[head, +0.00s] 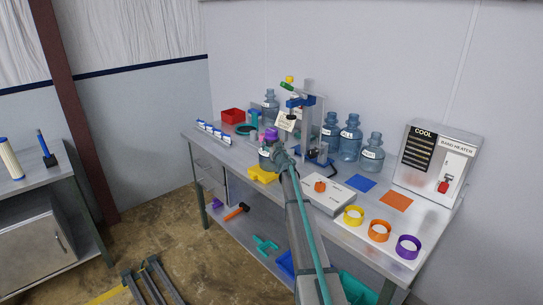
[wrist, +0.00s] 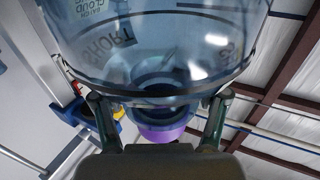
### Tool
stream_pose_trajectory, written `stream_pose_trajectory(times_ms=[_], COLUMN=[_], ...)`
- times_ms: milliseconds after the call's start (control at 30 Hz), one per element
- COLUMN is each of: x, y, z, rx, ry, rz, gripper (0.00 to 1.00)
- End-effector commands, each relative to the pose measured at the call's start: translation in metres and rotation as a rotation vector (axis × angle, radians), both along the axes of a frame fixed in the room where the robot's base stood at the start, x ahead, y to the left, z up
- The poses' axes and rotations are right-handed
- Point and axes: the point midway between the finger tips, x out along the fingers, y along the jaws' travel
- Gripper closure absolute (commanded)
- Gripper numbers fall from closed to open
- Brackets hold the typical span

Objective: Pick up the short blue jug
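The short blue jug (wrist: 150,45) is clear blue plastic. The exact finger contact is partly hidden. In the head view, my gripper (head: 280,157) is small and partly hidden.
Coloured rings (head: 380,231) and a heater (head: 433,165) are at right. A yellow block (head: 262,175) is below the jug.

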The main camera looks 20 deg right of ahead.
Motion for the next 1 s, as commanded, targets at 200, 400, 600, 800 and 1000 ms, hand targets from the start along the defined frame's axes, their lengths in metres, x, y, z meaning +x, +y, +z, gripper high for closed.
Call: stream_pose_trajectory(times_ms=[200,400,600,800,1000], x=[0.0,0.0,0.0,0.0,0.0], y=[0.0,0.0,0.0,0.0,0.0], z=[-0.004,-0.005,-0.006,-0.002,0.013], rx=[-0.001,0.0,-0.001,0.0,-0.001], ry=[0.004,0.005,0.006,0.006,0.004], rz=[-0.002,-0.002,-0.002,-0.002,-0.002], gripper=[0.78,1.0,1.0,1.0,1.0])
